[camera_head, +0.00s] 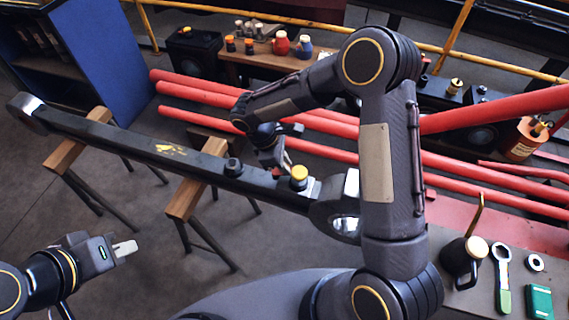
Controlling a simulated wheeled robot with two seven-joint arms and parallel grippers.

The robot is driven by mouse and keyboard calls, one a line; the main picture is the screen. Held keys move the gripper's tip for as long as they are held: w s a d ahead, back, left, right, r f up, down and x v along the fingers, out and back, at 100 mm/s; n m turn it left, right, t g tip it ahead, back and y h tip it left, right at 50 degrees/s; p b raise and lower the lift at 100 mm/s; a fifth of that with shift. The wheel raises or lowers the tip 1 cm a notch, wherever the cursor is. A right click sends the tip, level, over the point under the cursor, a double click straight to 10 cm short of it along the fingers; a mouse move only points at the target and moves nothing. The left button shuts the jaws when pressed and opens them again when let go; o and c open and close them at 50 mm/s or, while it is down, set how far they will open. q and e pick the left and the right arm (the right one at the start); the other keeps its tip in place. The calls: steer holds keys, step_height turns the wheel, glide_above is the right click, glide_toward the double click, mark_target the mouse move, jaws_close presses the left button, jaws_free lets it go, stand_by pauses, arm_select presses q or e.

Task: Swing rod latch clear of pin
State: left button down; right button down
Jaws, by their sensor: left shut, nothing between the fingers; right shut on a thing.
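The long dark rod (130,140) lies across two trestles, with bright metal ends. On its upper face stand a black knob (233,166) and a yellow-topped pin (299,177). My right gripper (279,168) reaches down from behind onto the rod between the knob and the pin. It is shut on a small part beside the pin, likely the rod latch; the fingers hide most of it, so its angle and whether it touches the pin cannot be told. My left gripper (125,248) is shut and empty, low at the left, apart from the rod.
Wooden-topped trestles (66,157) hold the rod. Red pipes (190,95) run behind it. A bench at the lower right carries a dark jug (464,262), a green-handled wrench (502,275) and a green box (539,301).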

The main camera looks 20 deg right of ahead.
mark_target(273, 172)
steer(key=n+t, duration=0.1)
steer(key=n, duration=0.1)
steer(key=w+n+t, duration=0.1)
steer(key=n, duration=0.2)
steer(key=shift+w+n, duration=0.1)
steer(key=shift+n, duration=0.2)
steer(key=n, duration=0.2)
steer(key=n+t, duration=0.1)
steer(key=w+n+t, duration=0.1)
steer(key=n, duration=0.1)
steer(key=shift+a+n+y+b, duration=0.3)
steer(key=shift+a+y+b, duration=0.05)
steer(key=shift+a+y, duration=0.05)
steer(key=c, duration=1.4)
jaws_free()
steer(key=shift+o, duration=0.2)
steer(key=v, duration=0.7)
steer(key=shift+s+r+p, duration=0.2)
steer(key=shift+r+p, duration=0.15)
steer(key=shift+a, duration=0.15)
